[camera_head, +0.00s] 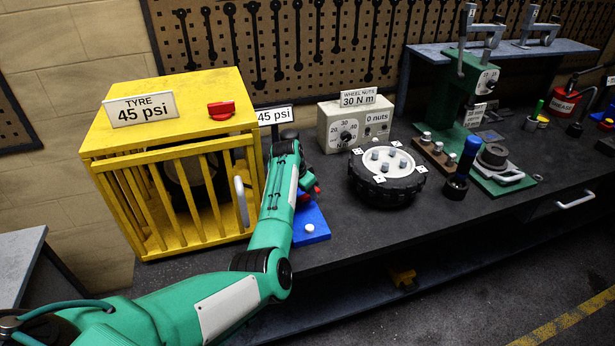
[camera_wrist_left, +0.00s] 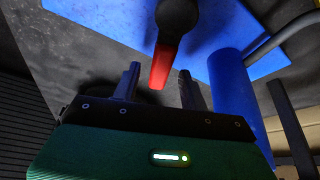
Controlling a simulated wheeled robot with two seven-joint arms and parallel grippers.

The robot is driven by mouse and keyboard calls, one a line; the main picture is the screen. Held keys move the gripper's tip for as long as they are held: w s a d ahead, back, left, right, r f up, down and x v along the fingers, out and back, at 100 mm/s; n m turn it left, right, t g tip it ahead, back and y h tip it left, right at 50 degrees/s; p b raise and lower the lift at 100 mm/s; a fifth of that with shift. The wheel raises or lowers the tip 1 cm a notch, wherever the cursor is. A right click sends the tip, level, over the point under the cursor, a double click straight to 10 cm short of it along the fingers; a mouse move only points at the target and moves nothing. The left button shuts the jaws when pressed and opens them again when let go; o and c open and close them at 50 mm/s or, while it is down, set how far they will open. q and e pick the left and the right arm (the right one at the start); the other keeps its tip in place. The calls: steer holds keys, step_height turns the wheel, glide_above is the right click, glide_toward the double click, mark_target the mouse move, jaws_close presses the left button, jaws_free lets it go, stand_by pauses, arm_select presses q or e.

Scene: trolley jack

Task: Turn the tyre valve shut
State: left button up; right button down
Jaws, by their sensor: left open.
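In the left wrist view the red lever (camera_wrist_left: 160,66) hangs from a dark round hub (camera_wrist_left: 178,15) above a blue plate (camera_wrist_left: 225,40). My left gripper (camera_wrist_left: 159,71) is open, with the lever's tip between its two dark fingertips and gaps on both sides. I cannot tell if either finger touches it. In the head view my green left arm reaches to the blue plate (camera_head: 312,226) beside the yellow cage (camera_head: 165,150); its wrist hides most of the valve, and only bits of red show. A "TYRE 45 psi" sign (camera_head: 142,109) stands on the cage.
A blue cylinder (camera_wrist_left: 236,95) stands close to the right finger in the wrist view. A red handle (camera_head: 221,109) lies on the cage top. To the right are a wheel nut gauge box (camera_head: 340,125), a wheel hub (camera_head: 387,185) and a green press (camera_head: 468,95).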

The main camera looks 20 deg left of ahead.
arm_select(q)
step_height(320, 180, up, 20)
steer(key=b, duration=0.5)
steer(key=shift+f, duration=0.15)
steer(key=shift+c, duration=0.2)
